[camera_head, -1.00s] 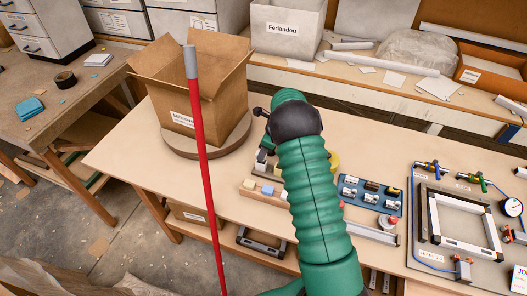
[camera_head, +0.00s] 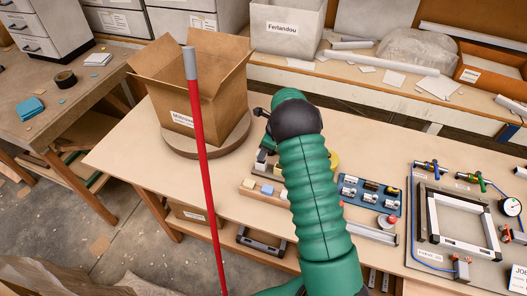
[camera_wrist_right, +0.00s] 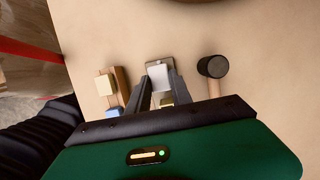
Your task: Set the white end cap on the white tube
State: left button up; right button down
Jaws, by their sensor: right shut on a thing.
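My right arm crosses the middle of the head view and hides its own gripper and part of the table. In the right wrist view, the right gripper (camera_wrist_right: 161,82) reaches down to the table with its two dark fingers close together. A small pale piece (camera_wrist_right: 160,76) shows at the fingertips; whether it is the white end cap is not clear. The white tube cannot be made out with certainty near the gripper. My left gripper is not in view.
A red pole with a grey tip (camera_head: 206,165) stands in front of the table. An open cardboard box (camera_head: 190,85) sits on a round base. A mallet (camera_wrist_right: 212,67) and a wooden block rack (camera_wrist_right: 121,84) flank the gripper. A blue tray (camera_head: 394,208) stands right.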

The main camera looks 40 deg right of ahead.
jog(key=shift+a+f+p, duration=0.1)
jog(key=shift+f+p, duration=0.2)
jog(key=shift+f, duration=0.45)
dwell(0.8)
jog(key=c, duration=0.9)
grip_release()
jog(key=shift+r, duration=0.1)
notch_tip(320, 180, up, 7)
jog(key=p, duration=0.6)
jog(key=shift+p, duration=0.3)
